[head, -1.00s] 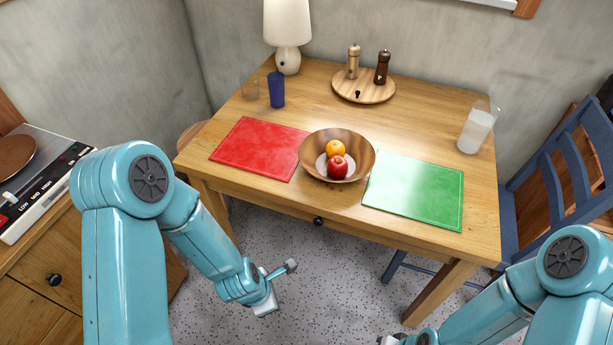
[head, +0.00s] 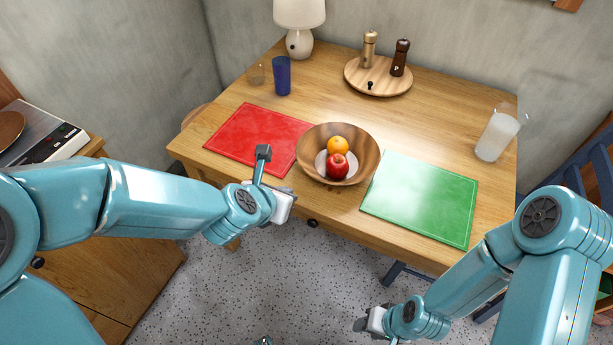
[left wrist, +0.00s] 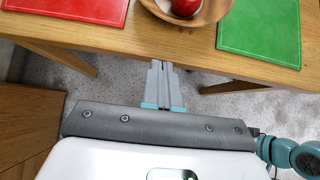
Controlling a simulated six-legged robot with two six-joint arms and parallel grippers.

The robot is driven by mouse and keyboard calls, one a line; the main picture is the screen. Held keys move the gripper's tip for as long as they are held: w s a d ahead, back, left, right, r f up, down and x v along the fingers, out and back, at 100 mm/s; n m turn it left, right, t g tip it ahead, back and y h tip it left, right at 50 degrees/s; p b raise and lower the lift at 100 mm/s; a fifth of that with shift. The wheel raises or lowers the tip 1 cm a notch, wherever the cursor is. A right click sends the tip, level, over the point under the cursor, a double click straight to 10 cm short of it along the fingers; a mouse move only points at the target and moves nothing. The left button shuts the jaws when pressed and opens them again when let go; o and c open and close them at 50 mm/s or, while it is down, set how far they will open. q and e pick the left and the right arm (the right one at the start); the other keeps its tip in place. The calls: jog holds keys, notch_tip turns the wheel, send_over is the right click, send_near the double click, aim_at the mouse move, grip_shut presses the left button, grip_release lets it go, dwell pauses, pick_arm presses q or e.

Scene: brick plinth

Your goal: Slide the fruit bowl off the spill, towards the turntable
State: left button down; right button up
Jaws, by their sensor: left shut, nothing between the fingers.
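The wooden fruit bowl (head: 366,160) stands near the table's front edge, between the red and green mats, holding an orange (head: 337,146) and a red apple (head: 337,167). The left wrist view shows its near rim (left wrist: 205,20). The turntable (head: 378,90) is a round wooden board at the back. My left gripper (head: 288,192) is near the table's front edge, left of and nearer than the bowl. In the left wrist view its fingers (left wrist: 162,68) are shut and empty, apart from the bowl. My right gripper (head: 361,324) is low in front of the table; its jaws are unclear.
Two mills (head: 400,58) stand on the turntable. A red mat (head: 258,138) lies left of the bowl, a green mat (head: 420,198) right. A blue cup (head: 282,76), glass (head: 256,75) and lamp (head: 299,42) are back left; a jug (head: 497,135) is right. Bare tabletop lies between bowl and turntable.

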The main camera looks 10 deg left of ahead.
pick_arm(q)
jog(key=x, duration=0.4)
jog(key=w+r+x, duration=0.1)
jog(key=x, duration=0.3)
jog(key=d+p+x, duration=0.1)
jog(key=x, duration=0.2)
jog(key=shift+w, duration=0.45)
jog(key=shift+w+d, duration=0.25)
jog(key=shift+w, duration=0.05)
jog(key=shift+w+f, duration=0.15)
